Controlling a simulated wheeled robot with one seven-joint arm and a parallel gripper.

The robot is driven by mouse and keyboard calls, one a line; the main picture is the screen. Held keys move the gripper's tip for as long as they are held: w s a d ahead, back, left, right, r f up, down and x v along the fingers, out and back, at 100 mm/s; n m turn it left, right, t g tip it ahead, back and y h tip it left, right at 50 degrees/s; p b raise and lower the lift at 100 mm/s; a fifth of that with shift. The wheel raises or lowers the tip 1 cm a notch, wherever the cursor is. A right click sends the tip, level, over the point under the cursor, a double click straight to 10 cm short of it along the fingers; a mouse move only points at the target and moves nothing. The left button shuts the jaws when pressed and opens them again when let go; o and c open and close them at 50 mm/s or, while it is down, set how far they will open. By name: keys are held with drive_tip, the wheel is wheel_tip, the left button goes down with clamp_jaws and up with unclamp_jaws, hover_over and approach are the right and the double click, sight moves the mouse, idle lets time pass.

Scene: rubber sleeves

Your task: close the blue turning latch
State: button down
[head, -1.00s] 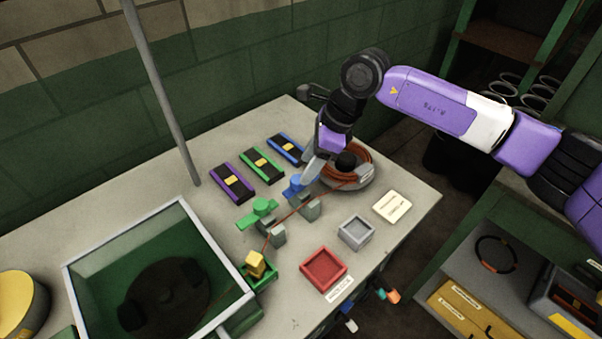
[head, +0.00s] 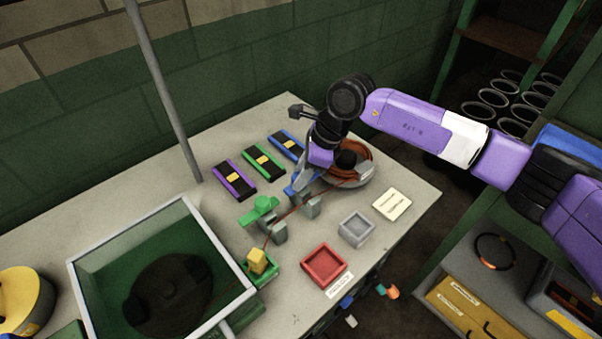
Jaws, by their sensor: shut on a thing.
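The blue turning latch (head: 292,190) sits on a grey post on the workbench, beside the green latch. Most of it is hidden behind my gripper (head: 298,183); only a blue edge shows at the gripper's left. My gripper points down and to the left and is shut on the blue latch. A green latch (head: 263,206) stands on the post to the left. A thin reddish cord (head: 285,217) runs past the posts from the coil toward a yellow block (head: 258,260) in a green holder.
Purple, green and blue black-topped cases (head: 264,162) lie behind. A red tray (head: 324,265), a grey tray (head: 356,229) and a white card (head: 392,204) lie in front. A cord coil (head: 352,160) is at the right. A framed green bin (head: 215,245) is at the left.

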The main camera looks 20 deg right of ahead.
drive_tip(key=shift+m, duration=0.3)
drive_tip(key=m, duration=0.2)
drive_tip(key=m+t+h+b, duration=0.1)
drive_tip(key=m, duration=0.1)
drive_tip(key=shift+s+a+f+t, duration=0.1)
drive_tip(key=shift+t, duration=0.2)
drive_tip(key=m+h+b, duration=0.1)
drive_tip(key=m, duration=0.1)
drive_tip(key=m+b, duration=0.2)
drive_tip(key=shift+a+f+m+t+h, duration=0.1)
drive_tip(key=shift+a+m+t+h, duration=0.05)
drive_tip(key=shift+m+t+h, duration=0.25)
drive_tip(key=m+h+b, duration=0.1)
drive_tip(key=m+b, duration=0.1)
drive_tip(key=m+h+b, duration=0.1)
drive_tip(key=m+b, duration=0.1)
drive_tip(key=m, duration=0.1)
drive_tip(key=shift+a+b, duration=0.1)
drive_tip(key=shift+b, duration=0.3)
drive_tip(key=shift+m+h+b, duration=0.6)
drive_tip(key=shift+m+b, duration=0.55)
drive_tip(key=shift+m, duration=0.55)
drive_tip(key=shift+r, duration=0.2)
drive_tip(key=c, duration=1)
unclamp_jaws()
